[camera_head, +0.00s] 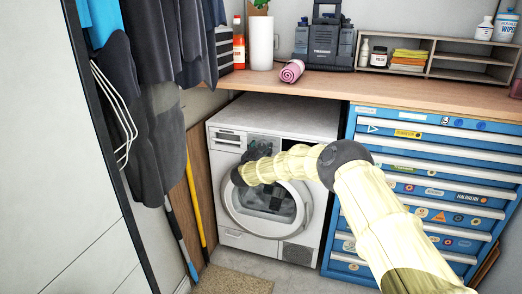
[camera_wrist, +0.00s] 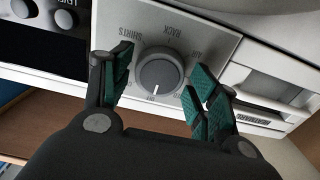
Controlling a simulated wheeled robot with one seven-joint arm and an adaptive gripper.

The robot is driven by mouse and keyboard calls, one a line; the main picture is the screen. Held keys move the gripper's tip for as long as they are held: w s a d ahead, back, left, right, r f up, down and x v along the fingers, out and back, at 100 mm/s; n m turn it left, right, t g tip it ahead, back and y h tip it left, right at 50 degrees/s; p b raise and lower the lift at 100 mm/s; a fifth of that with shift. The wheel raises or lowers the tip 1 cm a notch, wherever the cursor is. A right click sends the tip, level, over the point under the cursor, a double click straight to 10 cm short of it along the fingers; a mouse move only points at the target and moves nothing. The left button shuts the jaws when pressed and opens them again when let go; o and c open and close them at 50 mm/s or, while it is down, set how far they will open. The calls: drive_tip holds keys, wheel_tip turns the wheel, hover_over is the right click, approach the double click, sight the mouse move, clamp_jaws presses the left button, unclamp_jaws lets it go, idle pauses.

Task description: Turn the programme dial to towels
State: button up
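The programme dial (camera_wrist: 160,73) is a round grey knob on the dryer's light panel in the wrist view. Its white pointer line points down in the picture, at a label that looks like "Off". "Shirts", "Rack" and "Air" labels show around it; I cannot read a towels label, and fingers cover part of the ring. My gripper (camera_wrist: 161,66) is open, with its green-padded fingers on either side of the dial. A gap shows on the left; I cannot tell whether the right finger touches. In the head view, my arm hides the dial on the white dryer (camera_head: 222,185).
The blue drawer chest (camera_head: 430,190) stands right of the dryer, under a wooden worktop (camera_head: 400,92). Hanging clothes (camera_head: 160,100) and a yellow pole (camera_head: 195,205) are to the left. In the wrist view, a drawer-like panel (camera_wrist: 255,95) is right of the dial.

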drive_tip(key=c, duration=0.6)
drive_tip(key=shift+o, duration=0.2)
drive_tip(key=shift+m, duration=0.4)
drive_tip(key=m+b, duration=0.1)
drive_tip(key=m, duration=0.2)
drive_tip(key=shift+f+b, duration=0.1)
drive_tip(key=shift+b, duration=0.2)
drive_tip(key=m+b, duration=0.1)
drive_tip(key=m, duration=0.2)
drive_tip(key=shift+m, duration=0.4)
drive_tip(key=m+b, duration=0.3)
drive_tip(key=m, duration=0.2)
drive_tip(key=m+b, duration=0.2)
drive_tip(key=m, duration=0.3)
drive_tip(key=shift+b, duration=0.3)
